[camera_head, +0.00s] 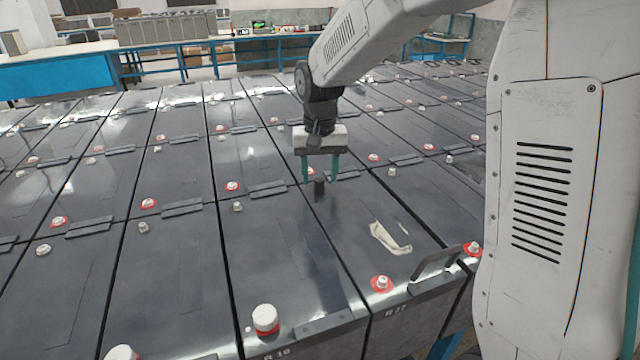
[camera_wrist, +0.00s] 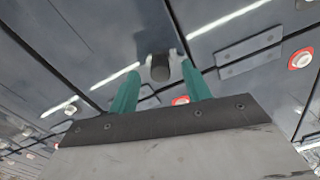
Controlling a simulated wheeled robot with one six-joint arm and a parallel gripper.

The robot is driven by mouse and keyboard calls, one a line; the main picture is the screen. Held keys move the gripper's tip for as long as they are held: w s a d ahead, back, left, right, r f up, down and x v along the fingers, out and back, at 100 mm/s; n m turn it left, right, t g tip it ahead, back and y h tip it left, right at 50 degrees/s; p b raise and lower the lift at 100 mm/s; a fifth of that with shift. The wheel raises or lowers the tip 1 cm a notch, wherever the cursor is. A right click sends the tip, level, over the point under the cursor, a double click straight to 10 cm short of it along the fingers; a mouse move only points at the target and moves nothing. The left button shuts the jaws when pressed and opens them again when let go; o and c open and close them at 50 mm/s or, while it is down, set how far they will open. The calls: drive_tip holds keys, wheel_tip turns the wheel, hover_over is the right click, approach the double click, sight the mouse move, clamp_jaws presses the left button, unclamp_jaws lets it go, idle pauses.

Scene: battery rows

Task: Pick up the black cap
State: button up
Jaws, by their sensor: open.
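The black cap (camera_head: 319,187) is a small dark cylinder on the dark top of a battery near the middle of the head view. In the wrist view the black cap (camera_wrist: 161,68) shows between and just beyond the two green fingers. My gripper (camera_head: 320,174) points down over the cap with a finger on either side of it. My gripper also shows in the wrist view (camera_wrist: 160,76), with its fingers apart and nothing held. I cannot tell whether either finger touches the cap.
Rows of dark batteries fill the floor area, with several white caps, some on red rings (camera_head: 381,283), and low bars on top. A raised handle (camera_head: 437,262) stands at the right front. A pale torn label (camera_head: 388,238) lies on the battery. Blue benches (camera_head: 60,72) stand behind.

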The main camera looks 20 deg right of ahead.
sight(319, 179)
drive_tip(key=shift+f, duration=0.35)
drive_tip(key=c, duration=1)
drive_tip(key=shift+r, duration=0.1)
drive_tip(key=shift+r, duration=0.6)
drive_tip(key=shift+c, duration=0.2)
wheel_tip(319, 179, up, 2)
drive_tip(key=shift+r, duration=0.15)
drive_tip(key=s+a+r, duration=0.1)
drive_tip(key=s+a, duration=0.3)
drive_tip(key=s, duration=1.1)
drive_tip(key=shift+s+r, duration=0.2)
drive_tip(key=shift+s, duration=0.05)
drive_tip(key=shift+a, duration=0.1)
